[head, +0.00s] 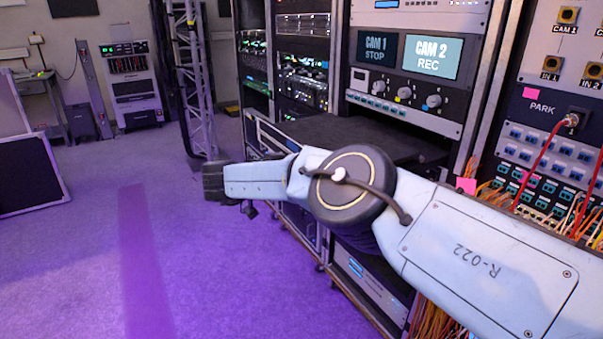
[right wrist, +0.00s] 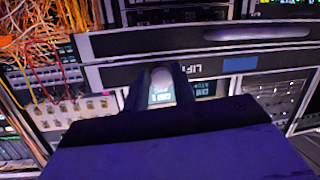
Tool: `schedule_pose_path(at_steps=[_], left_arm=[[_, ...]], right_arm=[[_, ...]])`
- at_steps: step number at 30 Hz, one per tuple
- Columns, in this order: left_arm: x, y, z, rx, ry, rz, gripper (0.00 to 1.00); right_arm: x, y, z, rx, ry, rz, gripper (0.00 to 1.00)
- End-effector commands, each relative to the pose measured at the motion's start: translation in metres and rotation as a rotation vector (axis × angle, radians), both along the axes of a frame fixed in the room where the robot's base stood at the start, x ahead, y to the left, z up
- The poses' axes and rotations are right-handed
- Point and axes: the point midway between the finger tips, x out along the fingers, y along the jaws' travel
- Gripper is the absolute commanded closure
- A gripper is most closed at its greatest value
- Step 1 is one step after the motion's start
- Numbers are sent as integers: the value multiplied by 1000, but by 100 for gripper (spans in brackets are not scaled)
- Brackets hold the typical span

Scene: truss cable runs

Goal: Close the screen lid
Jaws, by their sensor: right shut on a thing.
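The screen lid (head: 355,132) is a dark flat panel that stands out level from the rack, below the two small screens. In the right wrist view, upside down, a black front bar (right wrist: 130,44) carries the word LIFT and a blue label. My right gripper (head: 213,181) reaches in from the right, in front of the lid; its fingertips are not clear in the head view. In the right wrist view my right gripper (right wrist: 161,80) has its dark fingers either side of a pale rounded piece at the bar, seemingly a lid tab, and is shut on it. My left gripper is out of view.
The CAM 1 screen (head: 377,49) and CAM 2 screen (head: 432,56) sit above the lid, with knobs below them. A patch panel (head: 550,150) with red and orange cables stands at the right. A truss upright (head: 196,80) stands behind.

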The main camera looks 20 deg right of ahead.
Motion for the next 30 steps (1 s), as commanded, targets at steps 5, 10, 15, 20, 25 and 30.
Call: schedule_pose_path(at_steps=[5,10,15,20,25,30], left_arm=[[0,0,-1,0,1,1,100],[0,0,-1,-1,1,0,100],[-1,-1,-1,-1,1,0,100],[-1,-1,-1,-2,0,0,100],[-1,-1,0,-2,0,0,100],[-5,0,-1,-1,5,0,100]], right_arm=[[-4,4,-19,23,37,9,100],[-4,4,-19,22,35,9,71],[-3,3,-16,18,29,6,55],[-3,3,-14,16,26,5,55],[-5,8,-11,16,24,5,55],[-15,34,-4,16,24,8,55]])
